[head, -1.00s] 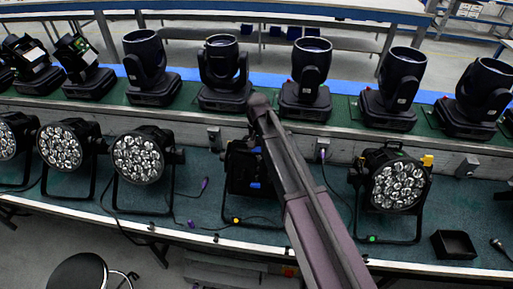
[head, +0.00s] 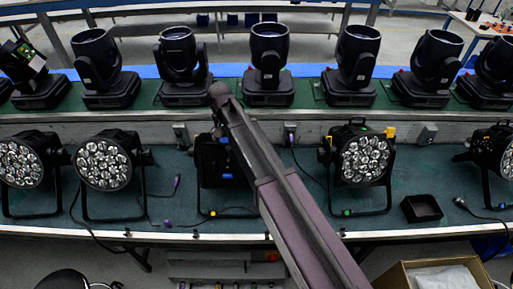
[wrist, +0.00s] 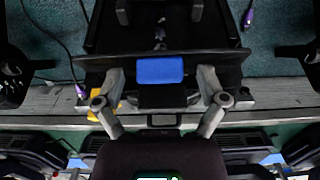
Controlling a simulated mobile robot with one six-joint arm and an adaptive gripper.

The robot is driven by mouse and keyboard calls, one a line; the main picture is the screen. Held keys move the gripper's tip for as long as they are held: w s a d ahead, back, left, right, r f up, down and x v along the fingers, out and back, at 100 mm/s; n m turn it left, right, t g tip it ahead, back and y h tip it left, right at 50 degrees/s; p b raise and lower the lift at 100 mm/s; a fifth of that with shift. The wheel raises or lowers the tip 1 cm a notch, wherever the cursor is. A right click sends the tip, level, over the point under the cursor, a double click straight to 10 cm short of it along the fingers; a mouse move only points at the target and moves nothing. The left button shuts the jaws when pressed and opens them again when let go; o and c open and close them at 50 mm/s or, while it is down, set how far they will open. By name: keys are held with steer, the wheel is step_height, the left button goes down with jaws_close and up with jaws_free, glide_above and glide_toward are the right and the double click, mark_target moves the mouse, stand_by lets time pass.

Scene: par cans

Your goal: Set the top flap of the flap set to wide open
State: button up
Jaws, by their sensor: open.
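The flap set (head: 222,165) is a dark par can with black flaps and blue tabs, standing on the green bench in the middle of the head view. My arm passes in front of its right side, and my gripper cannot be made out there. In the wrist view a black flap (wrist: 225,62) crosses the picture with a blue tab (wrist: 160,70) at its middle. My gripper (wrist: 160,88) is open, one finger on each side of the tab. I cannot tell whether the fingers touch the flap. Much of the lamp lies beyond the flap.
Several moving heads (head: 268,60) line the raised shelf behind. A small black tray (head: 421,208) and loose cables lie on the bench. A cardboard box (head: 440,272) stands in front.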

mark_target(224, 138)
steer(key=shift+s, duration=0.2)
steer(key=shift+s+f+t, duration=0.1)
steer(key=shift+t, duration=0.3)
step_height(224, 138, up, 3)
steer(key=p, duration=0.3)
step_height(224, 138, up, 11)
steer(key=p, duration=1.1)
steer(key=s+d+f+b, duration=0.3)
steer(key=d+f+b, duration=0.3)
steer(key=d, duration=0.3)
steer(key=s+d+f+b, duration=0.3)
steer(key=d+f+b, duration=0.3)
steer(key=d, duration=0.3)
steer(key=s+d+f+b, duration=0.3)
steer(key=d+f+b, duration=0.3)
steer(key=d, duration=0.4)
steer(key=shift+s+f+b, duration=0.3)
steer(key=shift+s+b, duration=0.05)
steer(key=shift+b, duration=0.05)
